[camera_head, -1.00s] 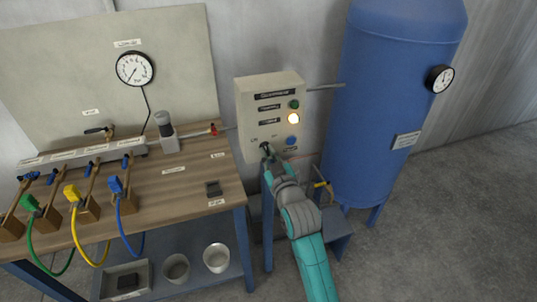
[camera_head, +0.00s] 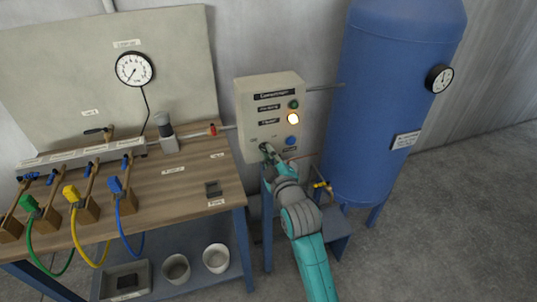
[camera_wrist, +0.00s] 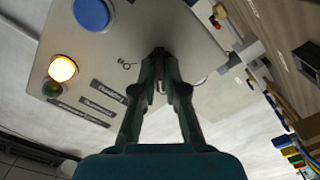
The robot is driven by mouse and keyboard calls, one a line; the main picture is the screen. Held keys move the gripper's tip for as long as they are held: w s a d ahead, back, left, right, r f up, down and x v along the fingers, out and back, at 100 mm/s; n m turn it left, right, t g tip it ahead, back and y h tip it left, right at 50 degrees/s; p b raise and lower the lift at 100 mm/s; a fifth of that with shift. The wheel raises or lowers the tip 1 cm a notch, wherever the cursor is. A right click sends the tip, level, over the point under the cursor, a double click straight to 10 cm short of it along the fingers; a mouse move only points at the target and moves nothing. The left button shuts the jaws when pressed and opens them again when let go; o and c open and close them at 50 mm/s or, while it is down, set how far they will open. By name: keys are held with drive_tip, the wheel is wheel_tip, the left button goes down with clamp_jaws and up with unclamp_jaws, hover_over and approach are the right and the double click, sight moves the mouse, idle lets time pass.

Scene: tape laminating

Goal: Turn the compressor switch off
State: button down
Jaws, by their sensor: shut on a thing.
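The compressor control box (camera_head: 270,108) is a beige panel with a green lamp (camera_head: 294,104), a lit amber lamp (camera_head: 293,119) and a blue button (camera_head: 291,141). My gripper (camera_head: 265,148) is at the lower left of its front face. In the wrist view my gripper (camera_wrist: 160,82) has its fingertips together at a small dark switch knob (camera_wrist: 159,52), shut on it. The fingers hide most of the knob, so its exact angle cannot be told. The blue button (camera_wrist: 91,13) and the lit amber lamp (camera_wrist: 62,68) also show there.
A blue tank (camera_head: 385,110) with a gauge (camera_head: 439,78) stands right of the box. A wooden workbench (camera_head: 165,185) with hoses and a gauge board (camera_head: 60,70) is on the left. A yellow-handled valve (camera_head: 322,185) sits low near the tank. Floor at the right is clear.

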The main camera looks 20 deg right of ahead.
idle(0.3)
drive_tip(key=c, duration=1.2)
unclamp_jaws()
drive_tip(key=s, duration=1.2)
drive_tip(key=shift+f, duration=0.1)
drive_tip(key=s+f+m+g, duration=0.15)
drive_tip(key=s+f, duration=0.35)
drive_tip(key=s, duration=0.5)
drive_tip(key=s+f+m, duration=0.3)
drive_tip(key=s+f, duration=0.1)
drive_tip(key=s, duration=0.5)
drive_tip(key=s+f+m+g, duration=0.15)
drive_tip(key=s+f, duration=0.35)
drive_tip(key=s, duration=0.5)
drive_tip(key=s+m, duration=0.1)
drive_tip(key=s, duration=0.3)
drive_tip(key=s+r+m, duration=0.1)
drive_tip(key=s, duration=0.3)
drive_tip(key=s+r+m, duration=0.1)
drive_tip(key=s, duration=0.3)
drive_tip(key=shift+a, duration=0.15)
